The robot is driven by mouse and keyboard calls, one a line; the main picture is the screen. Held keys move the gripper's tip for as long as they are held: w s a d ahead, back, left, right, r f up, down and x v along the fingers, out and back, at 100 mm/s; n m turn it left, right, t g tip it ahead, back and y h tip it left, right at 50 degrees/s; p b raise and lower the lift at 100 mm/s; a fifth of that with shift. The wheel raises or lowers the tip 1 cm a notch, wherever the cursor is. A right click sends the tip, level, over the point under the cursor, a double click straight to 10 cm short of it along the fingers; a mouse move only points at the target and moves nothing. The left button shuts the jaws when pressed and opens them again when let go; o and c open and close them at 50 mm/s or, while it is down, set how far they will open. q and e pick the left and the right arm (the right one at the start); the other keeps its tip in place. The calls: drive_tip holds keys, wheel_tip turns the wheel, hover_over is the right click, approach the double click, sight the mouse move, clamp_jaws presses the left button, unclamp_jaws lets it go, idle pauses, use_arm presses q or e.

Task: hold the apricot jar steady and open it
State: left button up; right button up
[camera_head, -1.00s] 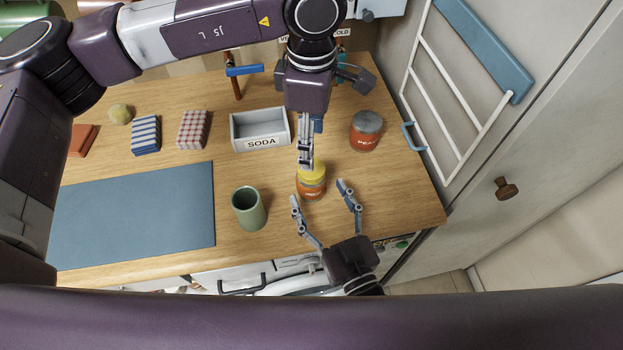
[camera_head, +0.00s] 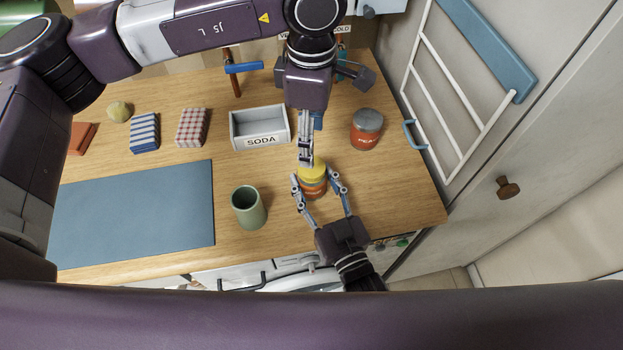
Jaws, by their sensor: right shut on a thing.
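The apricot jar (camera_head: 314,190) is an orange jar with a yellow lid (camera_head: 316,171). It stands upright on the wooden worktop, its label partly hidden. My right gripper (camera_head: 317,183) reaches in from the front and is shut on the jar's body, one finger on each side. My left gripper (camera_head: 306,160) points down from behind, its fingertips at the back of the yellow lid. Its fingers are seen edge-on, so I cannot tell whether they are apart or whether they touch the lid.
A green cup (camera_head: 248,207) stands close on the left, and a SODA box (camera_head: 236,133) behind. A blue mat (camera_head: 140,215) lies left. A cabinet with a white rack (camera_head: 450,80) bounds the right.

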sight(312, 179)
clamp_jaws()
use_arm(q)
drive_tip(key=m, duration=0.3)
drive_tip(key=shift+m, duration=0.3)
drive_tip(key=m, duration=0.9)
drive_tip(key=shift+s+m, duration=0.1)
drive_tip(key=shift+m, duration=0.2)
drive_tip(key=m, duration=0.3)
drive_tip(key=shift+m, duration=0.4)
drive_tip(key=m, duration=0.3)
drive_tip(key=shift+m, duration=0.4)
drive_tip(key=m, duration=0.6)
drive_tip(key=shift+f, duration=0.5)
wheel_tip(312, 179, down, 7)
